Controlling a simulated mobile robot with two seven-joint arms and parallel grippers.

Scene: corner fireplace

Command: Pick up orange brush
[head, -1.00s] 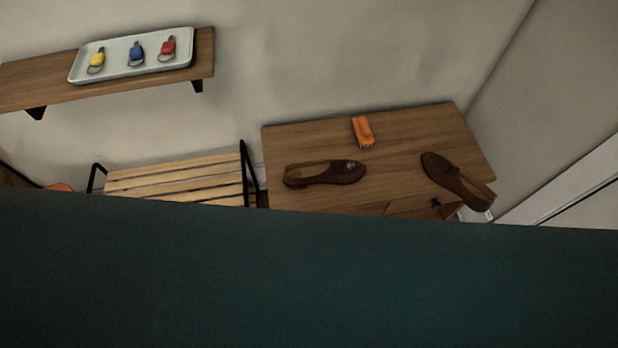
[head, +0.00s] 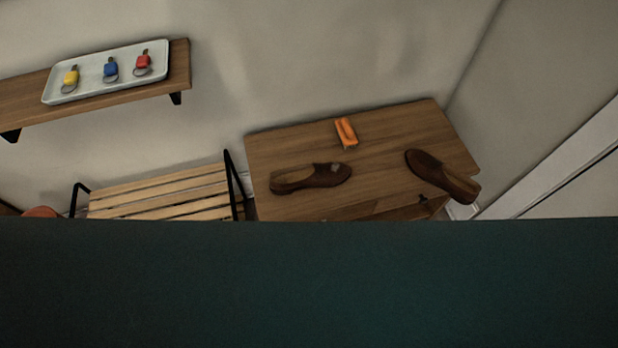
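The orange brush (head: 346,131) lies on the wooden cabinet top (head: 290,145), near its back edge by the wall. One brown shoe (head: 311,178) lies in front of it and a little to the left. Another brown shoe (head: 442,177) lies to the right, with its end at the cabinet's right edge. Neither gripper is in view.
A large dark teal surface (head: 310,285) fills the lower part of the view and hides what is below. A slatted bench (head: 165,194) stands left of the cabinet. A wall shelf (head: 180,65) holds a tray (head: 155,77) with yellow, blue and red key tags.

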